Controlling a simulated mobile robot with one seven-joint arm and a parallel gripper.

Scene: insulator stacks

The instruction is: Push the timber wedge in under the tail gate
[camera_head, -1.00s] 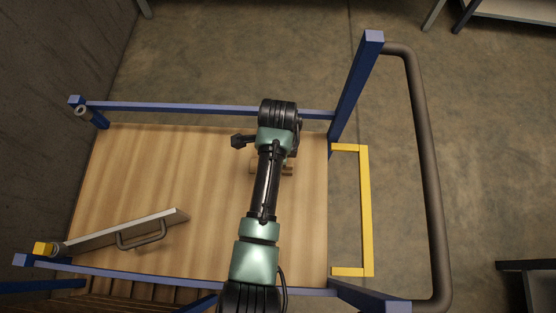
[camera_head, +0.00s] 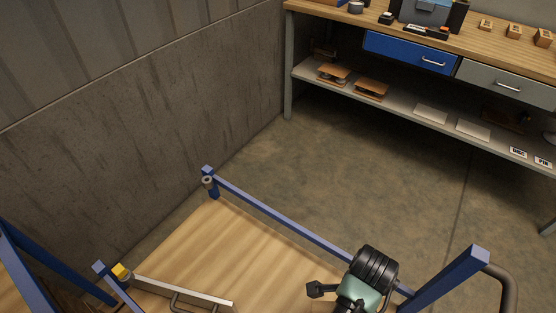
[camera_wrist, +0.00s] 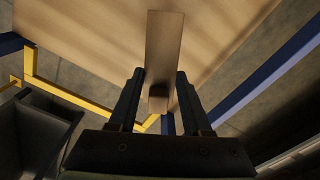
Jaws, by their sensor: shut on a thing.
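In the wrist view, my gripper (camera_wrist: 160,76) is shut on the timber wedge (camera_wrist: 165,45), a plain light wooden piece running out between the black fingers. Its darker end face shows between them. Wooden deck lies beyond the wedge; whether it touches the deck I cannot tell. In the head view, a narrow pale panel with a bar handle (camera_head: 185,292), apparently the tail gate, stands at an angle over the deck at lower left, by a yellow block. Its lower part is cut off by the frame. My wrist covers the fingers and wedge there.
The wooden deck (camera_head: 245,255) has blue rails (camera_head: 285,220) and a blue corner post (camera_head: 450,280). A yellow bar (camera_wrist: 75,95) shows in the wrist view. A concrete wall (camera_head: 150,130) stands left. A workbench (camera_head: 490,60) stands beyond open floor.

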